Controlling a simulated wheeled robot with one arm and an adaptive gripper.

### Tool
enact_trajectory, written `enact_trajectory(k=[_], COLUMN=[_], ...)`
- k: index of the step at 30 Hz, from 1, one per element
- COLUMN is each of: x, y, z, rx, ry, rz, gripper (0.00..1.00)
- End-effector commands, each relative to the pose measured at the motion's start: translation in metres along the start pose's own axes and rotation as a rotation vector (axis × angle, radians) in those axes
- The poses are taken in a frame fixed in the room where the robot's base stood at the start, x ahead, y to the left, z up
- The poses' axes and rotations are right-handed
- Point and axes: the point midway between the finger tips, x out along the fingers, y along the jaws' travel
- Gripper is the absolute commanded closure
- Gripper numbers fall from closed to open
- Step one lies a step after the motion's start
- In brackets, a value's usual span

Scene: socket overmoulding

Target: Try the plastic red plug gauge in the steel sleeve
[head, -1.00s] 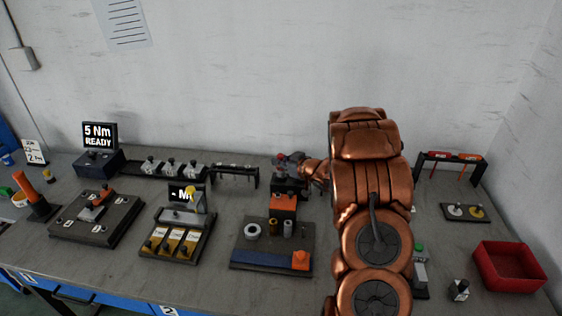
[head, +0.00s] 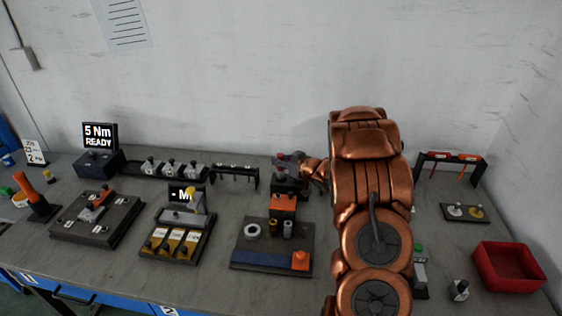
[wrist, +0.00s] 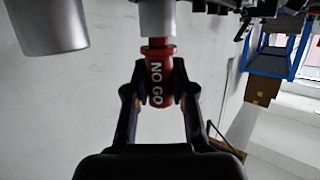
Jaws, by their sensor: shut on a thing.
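The red plug gauge (wrist: 160,82), marked NO GO, is between the two dark fingers of my gripper (wrist: 160,88) in the wrist view. My gripper is shut on its body. Beyond its flange a short, thinner red pin meets the end of a grey steel sleeve (wrist: 157,18), in line with the gauge. How far the pin is inside cannot be told. In the head view a steel sleeve (head: 287,230) stands on the dark board (head: 270,259), below my arm's end. The gauge and fingertips cannot be made out there.
A rack with red tools (head: 452,158) and a red bin (head: 508,268) are at the right. A weighing-like fixture (head: 178,243) is left.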

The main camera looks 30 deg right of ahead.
Motion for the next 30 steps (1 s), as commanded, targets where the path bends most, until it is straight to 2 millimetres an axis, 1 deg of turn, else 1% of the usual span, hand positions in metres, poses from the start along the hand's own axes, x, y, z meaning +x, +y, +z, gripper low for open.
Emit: enact_trajectory(k=[30], x=[-0.008], y=[0.000], z=[-0.025], rx=[-0.001], ry=[0.000], rz=[0.000], gripper=[1.00])
